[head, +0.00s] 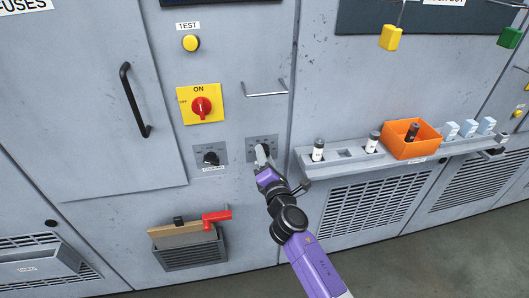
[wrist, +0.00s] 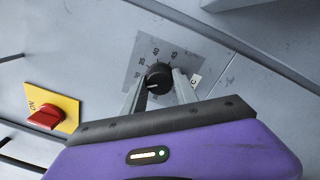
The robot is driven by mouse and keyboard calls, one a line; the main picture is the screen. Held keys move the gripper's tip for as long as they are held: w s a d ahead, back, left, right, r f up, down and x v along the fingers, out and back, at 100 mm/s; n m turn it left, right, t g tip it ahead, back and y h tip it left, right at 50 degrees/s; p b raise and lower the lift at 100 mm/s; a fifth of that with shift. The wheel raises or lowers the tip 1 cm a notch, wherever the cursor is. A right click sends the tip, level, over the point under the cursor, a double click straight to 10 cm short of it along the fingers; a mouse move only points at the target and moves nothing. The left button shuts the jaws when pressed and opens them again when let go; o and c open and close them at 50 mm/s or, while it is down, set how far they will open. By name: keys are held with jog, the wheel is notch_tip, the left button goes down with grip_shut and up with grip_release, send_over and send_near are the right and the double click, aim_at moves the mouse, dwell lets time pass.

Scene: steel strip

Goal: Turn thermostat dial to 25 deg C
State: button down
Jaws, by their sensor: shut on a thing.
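The thermostat dial (wrist: 158,78) is a black round knob on a grey scale plate (wrist: 147,52) in the wrist view. Its white pointer line points to the left, towards the lower numbers; the exact value is too small to read. My gripper (wrist: 160,88) has its two fingers on either side of the knob, shut on it. In the head view my gripper (head: 262,154) reaches the scale plate (head: 252,142) from below right and partly covers the dial (head: 263,149).
A second black knob (head: 211,158) sits to the left. Above it is a red rotary switch (head: 201,107) on a yellow plate. A metal bar handle (head: 266,94) is above the dial. A shelf (head: 345,158) with fuses and an orange bin (head: 411,148) juts out at right.

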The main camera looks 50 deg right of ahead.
jog(key=n+p, duration=0.2)
jog(key=n, duration=0.3)
jog(key=shift+a, duration=0.1)
jog(key=shift+f, duration=0.1)
dwell(0.3)
jog(key=c, duration=0.9)
grip_release()
jog(key=shift+c, duration=0.2)
jog(key=v, duration=0.7)
jog(key=shift+s+b, duration=0.4)
jog(key=shift+a, duration=0.15)
